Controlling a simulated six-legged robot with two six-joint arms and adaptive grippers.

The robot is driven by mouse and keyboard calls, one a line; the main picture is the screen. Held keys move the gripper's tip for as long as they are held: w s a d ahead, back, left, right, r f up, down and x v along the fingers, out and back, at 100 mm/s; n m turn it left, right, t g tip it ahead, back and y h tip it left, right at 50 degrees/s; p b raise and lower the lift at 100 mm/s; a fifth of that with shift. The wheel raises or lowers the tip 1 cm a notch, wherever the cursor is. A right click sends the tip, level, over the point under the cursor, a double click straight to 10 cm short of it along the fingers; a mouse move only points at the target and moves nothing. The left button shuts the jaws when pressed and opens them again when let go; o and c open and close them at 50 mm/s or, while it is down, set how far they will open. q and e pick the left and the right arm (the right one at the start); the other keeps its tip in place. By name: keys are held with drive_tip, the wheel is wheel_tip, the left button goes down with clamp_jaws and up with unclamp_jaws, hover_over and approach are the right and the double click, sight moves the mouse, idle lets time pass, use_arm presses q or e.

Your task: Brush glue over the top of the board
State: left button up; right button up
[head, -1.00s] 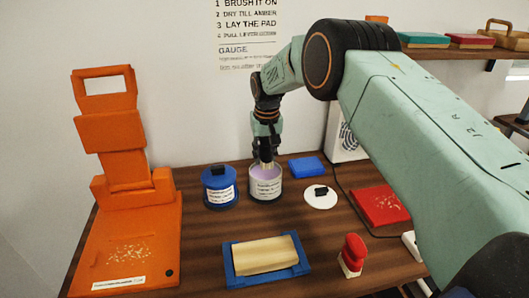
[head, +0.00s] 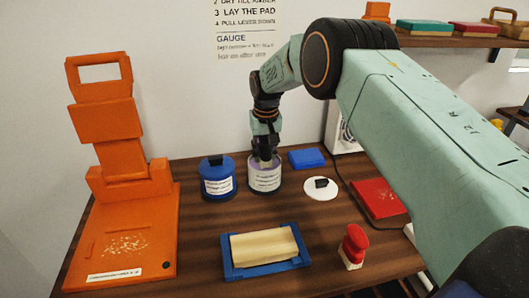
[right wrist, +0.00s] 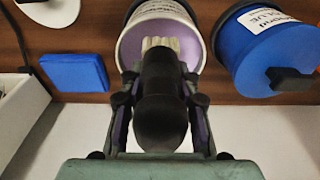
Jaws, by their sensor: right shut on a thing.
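The board (head: 265,245) is a pale cream block lying flat in a blue tray (head: 290,265) at the front middle of the counter. The glue pot (head: 265,182) is a white labelled tub with lilac glue inside, standing behind the board. My right gripper (head: 265,152) is directly above the pot, shut on a brush. In the right wrist view the brush (right wrist: 160,95) has a dark handle, and its pale bristles (right wrist: 160,43) are over or in the open pot (right wrist: 128,45). How deep the bristles sit is unclear. My left gripper is not in view.
A blue jar (head: 217,182) stands close left of the pot. A white disc with a black knob (head: 322,188), a blue block (head: 307,158) and a red pad (head: 378,198) lie to the right. A red stamp-like piece (head: 353,245) stands right of the tray. An orange press (head: 120,215) fills the left.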

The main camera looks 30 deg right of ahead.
drive_tip(key=shift+s, duration=0.15)
drive_tip(key=shift+f, duration=0.45)
idle(0.7)
drive_tip(key=shift+f, duration=0.1)
idle(1.1)
drive_tip(key=shift+r+p, duration=0.7)
drive_tip(key=shift+r, duration=0.15)
drive_tip(key=shift+r+p, duration=2.1)
drive_tip(key=shift+r, duration=0.7)
drive_tip(key=shift+f, duration=0.15)
